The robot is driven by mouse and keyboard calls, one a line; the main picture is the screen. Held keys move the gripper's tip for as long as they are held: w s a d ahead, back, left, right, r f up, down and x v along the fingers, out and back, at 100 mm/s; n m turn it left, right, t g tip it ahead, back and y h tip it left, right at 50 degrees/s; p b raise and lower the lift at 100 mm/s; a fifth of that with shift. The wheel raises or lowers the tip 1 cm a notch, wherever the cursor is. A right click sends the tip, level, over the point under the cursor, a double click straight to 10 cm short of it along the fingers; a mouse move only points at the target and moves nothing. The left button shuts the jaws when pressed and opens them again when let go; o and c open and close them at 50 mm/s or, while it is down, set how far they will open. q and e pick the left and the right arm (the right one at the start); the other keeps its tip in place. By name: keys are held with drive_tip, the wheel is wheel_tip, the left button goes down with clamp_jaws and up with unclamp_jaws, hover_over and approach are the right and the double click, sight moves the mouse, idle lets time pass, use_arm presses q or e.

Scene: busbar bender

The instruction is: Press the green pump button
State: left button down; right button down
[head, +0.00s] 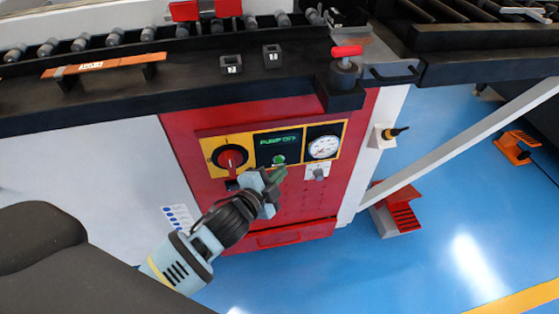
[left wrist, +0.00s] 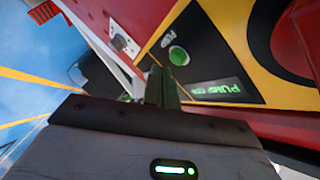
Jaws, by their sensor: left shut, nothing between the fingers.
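The green pump button (head: 279,158) is on the black pump panel of the red cabinet, below a lit green display (head: 279,140) that reads "PUMP ON". In the left wrist view the round green button (left wrist: 179,55) shows clear of the fingers, beside the word "PUMP". My left gripper (head: 277,173) is shut and empty, with its fingertips just below the button in the head view. In the left wrist view its closed fingers (left wrist: 162,87) point at the panel close to the button. I cannot tell whether they touch the panel. My right gripper is not in view.
A red rotary switch (head: 231,157) on a yellow plate is left of the button, and a round gauge (head: 323,147) is right. A red-handled part (head: 346,52) stands on the black bench above. A red pedal (head: 404,214) is on the blue floor.

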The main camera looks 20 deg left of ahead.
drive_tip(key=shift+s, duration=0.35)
use_arm(q)
drive_tip(key=shift+w+a, duration=0.1)
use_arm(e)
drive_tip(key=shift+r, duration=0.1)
use_arm(q)
drive_tip(key=shift+w+a, duration=0.15)
drive_tip(key=shift+w, duration=0.1)
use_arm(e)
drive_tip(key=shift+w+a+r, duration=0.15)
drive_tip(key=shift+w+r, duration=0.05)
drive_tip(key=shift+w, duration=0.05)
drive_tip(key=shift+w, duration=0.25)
